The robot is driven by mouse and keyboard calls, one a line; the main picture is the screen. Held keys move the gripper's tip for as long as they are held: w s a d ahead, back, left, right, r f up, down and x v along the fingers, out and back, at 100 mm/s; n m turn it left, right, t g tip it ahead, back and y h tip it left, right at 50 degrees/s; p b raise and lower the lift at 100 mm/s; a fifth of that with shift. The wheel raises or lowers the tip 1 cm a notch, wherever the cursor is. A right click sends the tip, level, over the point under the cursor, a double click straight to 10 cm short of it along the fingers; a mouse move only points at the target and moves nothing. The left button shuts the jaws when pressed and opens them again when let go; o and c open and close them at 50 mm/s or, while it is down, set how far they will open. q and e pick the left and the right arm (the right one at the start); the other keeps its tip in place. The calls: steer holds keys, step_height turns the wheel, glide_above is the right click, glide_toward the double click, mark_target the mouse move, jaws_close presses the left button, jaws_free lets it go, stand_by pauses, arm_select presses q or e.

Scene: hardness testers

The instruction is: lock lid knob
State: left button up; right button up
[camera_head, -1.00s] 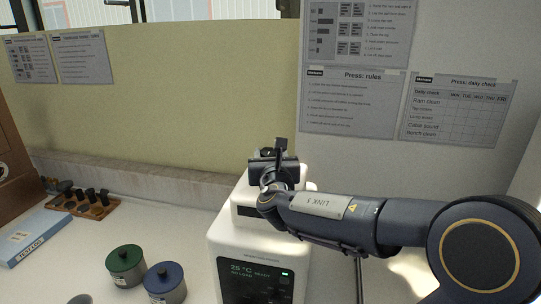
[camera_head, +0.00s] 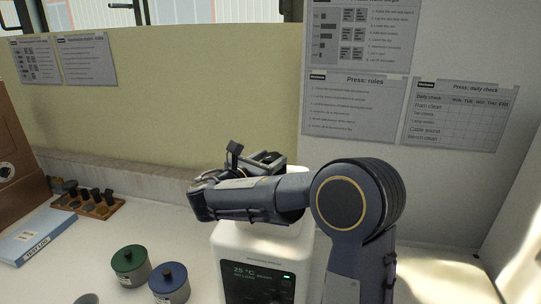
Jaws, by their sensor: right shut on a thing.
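The white machine (camera_head: 232,250) with a dark display (camera_head: 256,284) stands on the bench at the lower centre. My right arm comes in from the right and lies across the top of it. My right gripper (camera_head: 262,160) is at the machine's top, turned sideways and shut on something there. The lid knob is mostly hidden by my gripper and wrist, so I cannot tell how far it is turned. My left gripper is not in view.
A green-lidded pot (camera_head: 130,266) and a blue-lidded pot (camera_head: 169,284) stand left of the machine. A wooden rack (camera_head: 86,205) with dark pieces and a test log binder (camera_head: 38,238) lie farther left. Papers hang on the wall behind.

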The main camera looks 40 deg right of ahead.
steer(key=m+g+p, duration=0.1)
steer(key=g, duration=0.1)
steer(key=m+g+p, duration=0.2)
steer(key=w+m+g+p, duration=0.1)
steer(key=g, duration=0.2)
steer(key=shift+r+m, duration=0.25)
steer(key=shift+m, duration=0.05)
steer(key=m+g+p, duration=0.1)
steer(key=m+g, duration=0.1)
steer(key=g, duration=0.1)
steer(key=shift+w+f+g, duration=0.1)
steer(key=shift+f+g, duration=0.05)
steer(key=shift+g, duration=0.25)
steer(key=shift+w+d+f+m+g+y, duration=0.1)
steer(key=shift+m+g+y, duration=0.5)
steer(key=shift+m+g, duration=0.3)
steer(key=shift+w+m+g+y, duration=0.1)
steer(key=shift+m+g+y, duration=0.55)
steer(key=shift+g, duration=0.45)
steer(key=shift+s, duration=0.1)
steer(key=o, duration=1)
steer(key=v, duration=0.7)
steer(key=shift+w+a, duration=0.3)
steer(key=shift+w, duration=0.05)
steer(key=shift+s+f, duration=0.1)
steer(key=shift+f, duration=0.05)
